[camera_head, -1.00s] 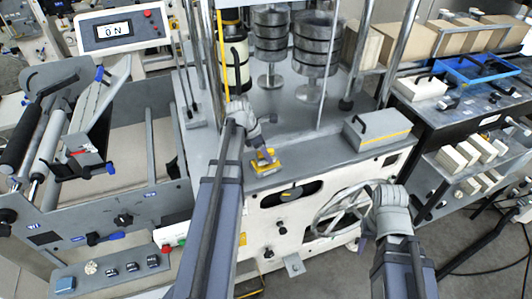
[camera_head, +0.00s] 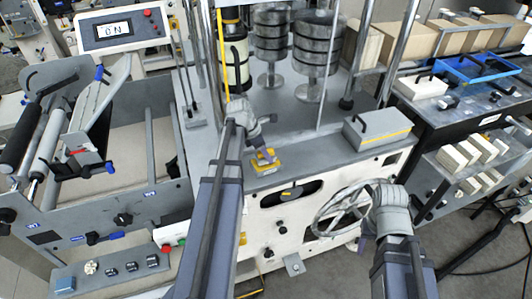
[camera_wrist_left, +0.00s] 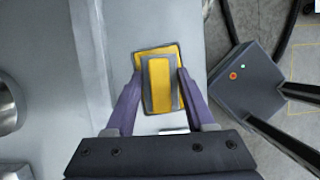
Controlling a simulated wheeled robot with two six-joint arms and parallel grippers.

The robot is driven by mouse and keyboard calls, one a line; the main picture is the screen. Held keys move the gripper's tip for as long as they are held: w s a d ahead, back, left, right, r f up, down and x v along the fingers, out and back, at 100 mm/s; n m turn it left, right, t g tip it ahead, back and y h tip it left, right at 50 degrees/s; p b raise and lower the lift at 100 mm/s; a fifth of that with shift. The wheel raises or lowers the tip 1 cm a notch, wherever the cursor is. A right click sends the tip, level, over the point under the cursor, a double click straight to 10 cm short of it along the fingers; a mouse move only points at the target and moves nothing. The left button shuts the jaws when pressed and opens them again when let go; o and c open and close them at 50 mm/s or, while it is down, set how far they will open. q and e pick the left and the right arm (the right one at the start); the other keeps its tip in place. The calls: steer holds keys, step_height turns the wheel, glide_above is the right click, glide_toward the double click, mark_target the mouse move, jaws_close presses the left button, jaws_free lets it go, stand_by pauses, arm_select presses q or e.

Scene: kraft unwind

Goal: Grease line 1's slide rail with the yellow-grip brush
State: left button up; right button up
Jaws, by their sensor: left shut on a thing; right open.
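A block with a yellow strip and grey sides (camera_wrist_left: 160,84), which looks like the yellow-grip brush, sits over a dark-rimmed yellow pad (camera_wrist_left: 144,55) in the left wrist view. My left gripper (camera_wrist_left: 161,98) is shut on it, a purple finger on each side. In the head view my left gripper (camera_head: 265,156) is at the front edge of the grey machine top, over the yellow pad (camera_head: 267,168). The bristles are hidden. My right gripper (camera_head: 367,232) is open, beside the handwheel, its fingers partly hidden by the wrist. I cannot tell which part is line 1's slide rail.
A handwheel (camera_head: 340,212) sits on the machine front. A grey handled box (camera_head: 377,132) stands on the top at right, and stacked dark weights (camera_head: 314,45) stand behind. The unwind frame with rollers (camera_head: 40,140) is at left. A bench (camera_head: 470,105) is at right.

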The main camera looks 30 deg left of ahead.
mark_target(271, 150)
arm_select(q)
steer(key=shift+f+b, duration=0.4)
stand_by(1.3)
steer(key=shift+r, duration=0.1)
step_height(271, 150, up, 7)
steer(key=p, duration=0.7)
stand_by(0.3)
steer(key=shift+s, duration=0.15)
